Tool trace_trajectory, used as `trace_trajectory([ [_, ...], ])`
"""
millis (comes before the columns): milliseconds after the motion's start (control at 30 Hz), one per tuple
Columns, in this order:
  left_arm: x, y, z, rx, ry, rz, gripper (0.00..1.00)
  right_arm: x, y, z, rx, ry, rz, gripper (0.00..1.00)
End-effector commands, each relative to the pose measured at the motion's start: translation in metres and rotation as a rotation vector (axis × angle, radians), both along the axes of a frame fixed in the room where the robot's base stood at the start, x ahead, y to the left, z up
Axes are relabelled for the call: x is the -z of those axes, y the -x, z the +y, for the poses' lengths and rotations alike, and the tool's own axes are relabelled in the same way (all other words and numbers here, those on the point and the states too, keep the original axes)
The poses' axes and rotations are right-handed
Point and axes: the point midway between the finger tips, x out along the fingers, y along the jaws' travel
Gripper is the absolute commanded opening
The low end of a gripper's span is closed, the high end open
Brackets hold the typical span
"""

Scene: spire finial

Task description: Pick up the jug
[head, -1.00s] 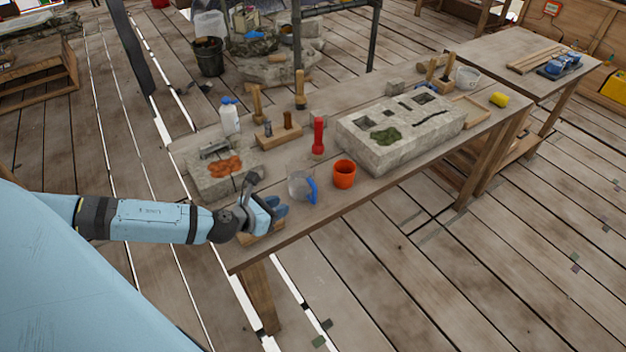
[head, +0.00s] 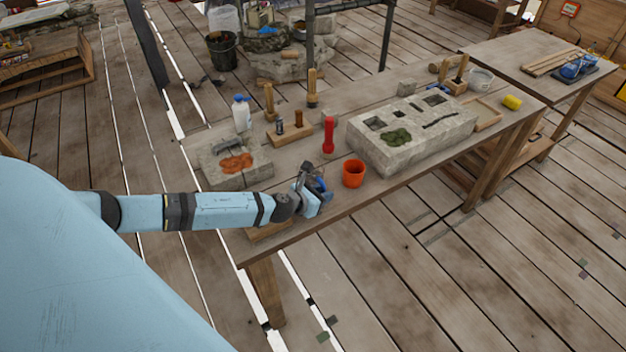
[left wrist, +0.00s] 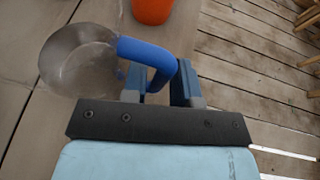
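The jug (left wrist: 78,60) is a clear vessel with a thick blue handle (left wrist: 148,52), standing on the workbench. In the head view it is mostly hidden behind my left gripper (head: 316,190). In the left wrist view the left gripper (left wrist: 160,84) has its two blue fingers apart, one on each side of the handle's outer, lower part. The fingers look open around the handle; whether either touches it I cannot tell. The jug's body lies left of the fingers. My right gripper is in neither view.
An orange cup (head: 353,173) stands close to the right of the jug, with a red torch-like object (head: 328,134) behind. A stone block (head: 375,160) fills the bench's middle. A stone slab (head: 215,177) and white bottle (head: 241,112) are left. The bench's front edge is close to my gripper.

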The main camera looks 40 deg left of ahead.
Motion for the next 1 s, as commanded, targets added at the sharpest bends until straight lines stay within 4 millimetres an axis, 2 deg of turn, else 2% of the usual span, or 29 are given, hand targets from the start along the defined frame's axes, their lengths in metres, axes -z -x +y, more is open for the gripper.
trace_trajectory([
  [267, 0.0024, -0.0041, -0.0011, 0.0, 0.0, 0.001, 0.27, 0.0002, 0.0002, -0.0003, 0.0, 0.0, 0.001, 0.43],
  [400, 0.0023, -0.004, -0.0011, 0.0, 0.0, 0.0, 0.0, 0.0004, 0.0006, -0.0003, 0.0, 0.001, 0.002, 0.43],
  [1000, -0.0054, -0.0046, -0.0011, 0.002, -0.002, -0.002, 0.0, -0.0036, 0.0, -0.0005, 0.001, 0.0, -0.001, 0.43],
])
